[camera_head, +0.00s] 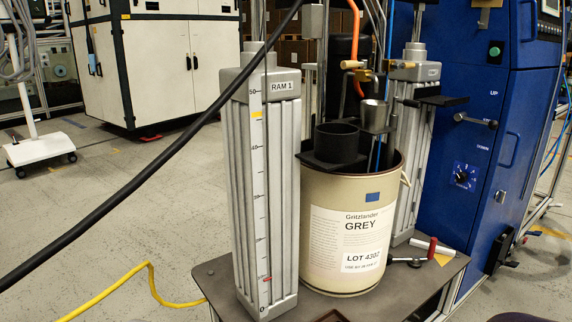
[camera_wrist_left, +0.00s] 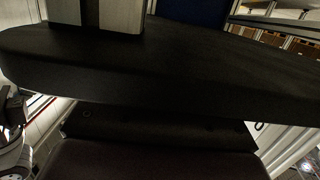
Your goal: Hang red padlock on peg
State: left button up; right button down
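I cannot make out a red padlock in either view. No peg can be told for certain; a dark lever (camera_head: 475,120) sticks out from the blue cabinet (camera_head: 515,150) in the head view, between its UP and DOWN labels. Neither gripper can be made out in the head view. In the left wrist view, a broad dark slab (camera_wrist_left: 170,65) crosses the picture, with a grey metal block (camera_wrist_left: 120,14) above it. A dark bar and a flat dark surface lie below; I cannot tell whether they belong to my left gripper, and no fingertips show.
A beige drum (camera_head: 345,230) stands between two grey ram columns (camera_head: 265,190) on a dark cart top (camera_head: 225,280). A tool with a red end (camera_head: 433,248) lies right of the drum. A black cable crosses at left, and a yellow cable (camera_head: 125,280) lies on open floor.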

pick_arm(q)
jog(key=shift+r+p, duration=2.5)
jog(key=shift+r, duration=0.05)
jog(key=shift+w+r, duration=0.1)
jog(key=shift+r, duration=0.05)
jog(key=s+a+r+n+t+y+p, duration=0.1)
jog(key=a+r+n+t+y+p, duration=0.35)
jog(key=a, duration=0.65)
jog(key=a+r+n+t+y+p, duration=0.2)
jog(key=a+r+n+y+p, duration=0.2)
jog(key=a+n+y+p, duration=0.4)
notch_tip(320, 180, up, 30)
jog(key=s+a+m+p, duration=0.1)
jog(key=s+a+p, duration=0.1)
jog(key=p, duration=3.5)
jog(key=shift+a+f+m+y, duration=0.2)
jog(key=shift+a+m+y, duration=0.15)
jog(key=shift+f, duration=0.15)
